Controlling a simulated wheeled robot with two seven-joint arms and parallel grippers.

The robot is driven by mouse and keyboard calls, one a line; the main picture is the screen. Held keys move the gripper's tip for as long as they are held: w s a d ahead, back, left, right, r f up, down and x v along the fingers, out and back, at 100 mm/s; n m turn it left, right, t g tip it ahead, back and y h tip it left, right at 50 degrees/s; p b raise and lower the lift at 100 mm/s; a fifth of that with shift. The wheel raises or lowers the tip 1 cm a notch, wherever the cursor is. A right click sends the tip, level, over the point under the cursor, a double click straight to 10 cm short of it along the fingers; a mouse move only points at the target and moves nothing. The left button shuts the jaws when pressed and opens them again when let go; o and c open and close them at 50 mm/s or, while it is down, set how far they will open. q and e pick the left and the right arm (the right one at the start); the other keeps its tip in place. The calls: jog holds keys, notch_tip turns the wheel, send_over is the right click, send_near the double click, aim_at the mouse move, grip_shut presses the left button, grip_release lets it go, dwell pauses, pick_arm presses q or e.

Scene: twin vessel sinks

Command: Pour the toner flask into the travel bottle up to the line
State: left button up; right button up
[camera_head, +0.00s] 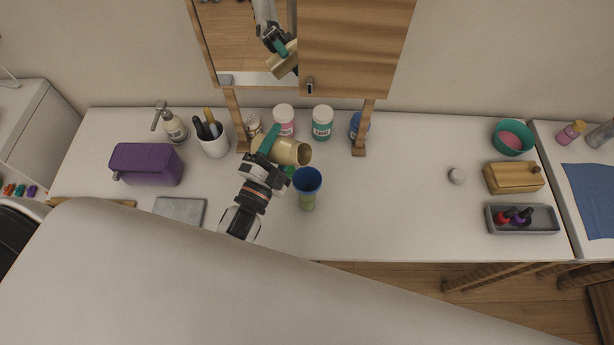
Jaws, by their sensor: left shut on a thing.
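The toner flask (292,152) is cream-coloured and lies tipped well over in my left gripper (278,155), its open mouth facing right. My left gripper is shut around the flask's body. The travel bottle (307,204) is a small greenish bottle standing upright on the counter. A blue funnel (307,179) sits in its top. In the picture the flask's mouth is just above the funnel, close to its far rim. No stream of liquid can be made out. The fill line and the level in the bottle are too small to tell. My right gripper is out of view.
Behind stand a pink-labelled jar (284,120), a teal jar (322,122) and a mirror cabinet (357,45) on wooden posts. A brush cup (214,145) and purple box (147,164) are left. A white cap (457,176) and grey tray (544,218) are right. The counter's right middle is mostly clear.

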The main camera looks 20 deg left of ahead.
pick_arm(q)
jog(key=shift+r+m+h, duration=0.4)
jog(key=shift+r+m, duration=0.2)
jog(key=shift+m, duration=0.5)
dwell(1.4)
jog(key=shift+f+m+b, duration=0.5)
jog(key=shift+f+b, duration=0.2)
jog(key=shift+f, duration=0.1)
dwell(0.4)
